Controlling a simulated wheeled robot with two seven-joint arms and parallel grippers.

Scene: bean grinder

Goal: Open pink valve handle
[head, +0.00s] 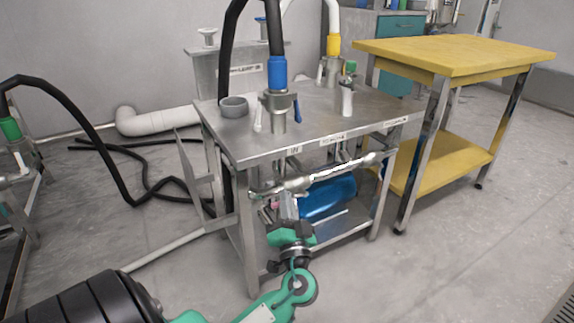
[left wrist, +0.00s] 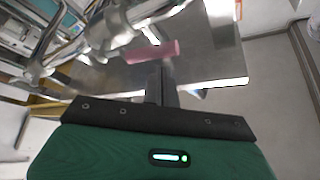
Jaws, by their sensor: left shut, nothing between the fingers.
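The pink valve handle (left wrist: 152,52) shows in the left wrist view as a short pink bar below a metal pipe (left wrist: 150,12). In the head view, only a small pinkish patch shows beside my left gripper (head: 284,203), under the silvery pipe (head: 325,176) along the steel table's front. My left gripper (left wrist: 162,72) is shut and empty. Its fingertips lie close to the handle in the wrist picture; I cannot tell whether they touch it. My right gripper is not in view.
The steel table (head: 225,140) carries hose fittings and a grey cup (head: 234,107). A blue container (head: 328,197) sits beneath the pipe, above the lower shelf. A yellow table (head: 455,50) stands to the right. Black hose (head: 125,185) lies on the left floor; the right floor is clear.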

